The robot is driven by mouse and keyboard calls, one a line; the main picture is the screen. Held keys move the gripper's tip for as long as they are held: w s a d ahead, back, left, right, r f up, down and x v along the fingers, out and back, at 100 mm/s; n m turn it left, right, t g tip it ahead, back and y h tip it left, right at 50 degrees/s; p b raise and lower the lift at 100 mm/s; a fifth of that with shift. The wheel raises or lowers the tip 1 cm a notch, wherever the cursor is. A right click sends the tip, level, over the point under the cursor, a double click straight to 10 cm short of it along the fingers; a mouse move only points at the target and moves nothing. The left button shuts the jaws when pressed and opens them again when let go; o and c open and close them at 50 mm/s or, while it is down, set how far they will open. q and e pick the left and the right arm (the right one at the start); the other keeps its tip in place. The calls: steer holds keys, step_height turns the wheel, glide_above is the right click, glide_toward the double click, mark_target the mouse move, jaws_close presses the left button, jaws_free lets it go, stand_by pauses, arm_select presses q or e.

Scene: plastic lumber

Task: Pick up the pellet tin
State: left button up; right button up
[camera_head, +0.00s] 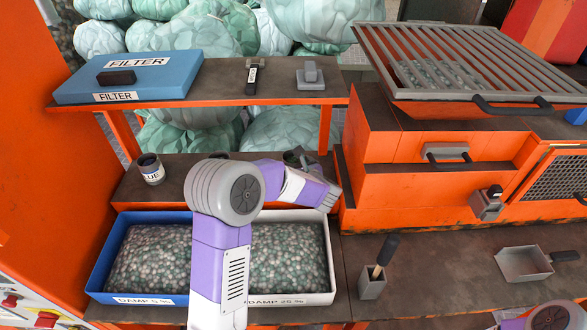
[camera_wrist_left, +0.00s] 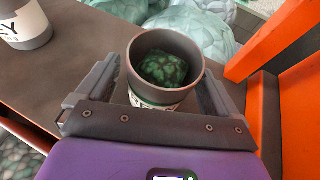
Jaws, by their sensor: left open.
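A grey tin (camera_wrist_left: 165,55) with a green lump inside stands upright between the spread fingers of my left gripper (camera_wrist_left: 160,85) in the left wrist view. Its label is mostly hidden. In the head view my left gripper (camera_head: 300,168) is at this tin (camera_head: 296,155) on the low shelf, partly covered by my wrist. A second tin (camera_wrist_left: 25,22), its label ending in "EY", stands at the upper left of the wrist view. A third tin (camera_head: 152,168), labelled "UE", stands at the shelf's left. My right gripper is out of view.
An orange post (camera_wrist_left: 268,110) stands close to the right of the held-around tin. Two pellet trays (camera_head: 97,270) lie below the shelf. An upper shelf (camera_head: 220,85) carries a blue filter box (camera_head: 130,78). The orange cabinet (camera_head: 400,200) is at right.

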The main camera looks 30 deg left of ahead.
arm_select(q)
steer(key=shift+w+a+f, duration=0.15)
steer(key=shift+w+a, duration=0.1)
steer(key=shift+a, duration=0.15)
steer(key=c, duration=1.1)
